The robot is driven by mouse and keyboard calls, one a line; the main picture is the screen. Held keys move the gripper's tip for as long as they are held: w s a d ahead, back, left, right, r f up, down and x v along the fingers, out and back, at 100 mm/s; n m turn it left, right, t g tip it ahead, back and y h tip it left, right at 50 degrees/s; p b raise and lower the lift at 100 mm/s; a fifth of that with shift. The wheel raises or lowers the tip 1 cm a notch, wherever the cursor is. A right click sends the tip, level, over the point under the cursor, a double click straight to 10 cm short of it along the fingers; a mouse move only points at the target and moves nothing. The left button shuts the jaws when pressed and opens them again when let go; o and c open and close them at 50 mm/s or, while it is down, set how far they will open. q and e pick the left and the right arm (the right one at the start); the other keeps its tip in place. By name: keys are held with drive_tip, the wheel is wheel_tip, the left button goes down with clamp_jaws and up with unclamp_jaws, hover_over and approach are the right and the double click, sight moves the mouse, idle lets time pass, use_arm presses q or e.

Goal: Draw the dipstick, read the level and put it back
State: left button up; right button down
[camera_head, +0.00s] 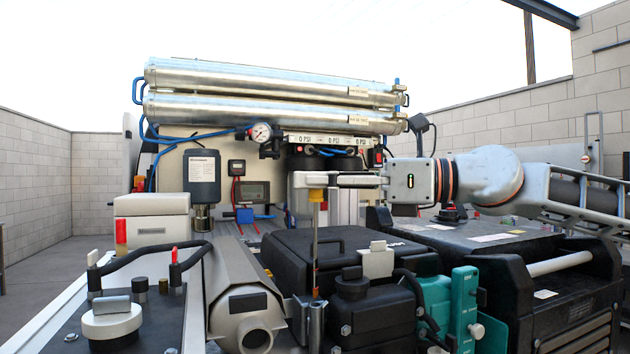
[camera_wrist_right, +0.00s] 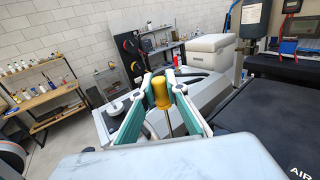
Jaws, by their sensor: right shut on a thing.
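The dipstick (camera_head: 315,245) has a yellow handle and a thin metal rod hanging upright. My right gripper (camera_head: 318,181) is shut on the yellow handle, high above the machine. The rod runs down to a small dark fitting (camera_head: 316,302) beside a black engine part (camera_head: 365,308); I cannot tell whether its tip is inside. The lower rod looks reddish-brown, but no level can be read at this size. In the right wrist view the yellow handle (camera_wrist_right: 160,93) sits between the two fingers, with the rod below it. My left gripper is out of view.
A black case (camera_head: 335,240) stands behind the rod, and a grey cylindrical housing (camera_head: 245,290) is to its left. Silver membrane tubes (camera_head: 270,85) with a gauge (camera_head: 260,132) run across the back. A teal part (camera_head: 464,305) and a large black case (camera_head: 470,250) stand right.

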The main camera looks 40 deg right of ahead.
use_arm(q)
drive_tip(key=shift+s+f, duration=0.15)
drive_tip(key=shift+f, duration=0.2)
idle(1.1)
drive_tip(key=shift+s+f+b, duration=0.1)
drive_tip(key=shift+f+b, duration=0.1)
drive_tip(key=shift+b, duration=0.15)
use_arm(e)
drive_tip(key=shift+f, duration=0.15)
drive_tip(key=shift+f+b, duration=0.35)
drive_tip(key=shift+f, duration=0.25)
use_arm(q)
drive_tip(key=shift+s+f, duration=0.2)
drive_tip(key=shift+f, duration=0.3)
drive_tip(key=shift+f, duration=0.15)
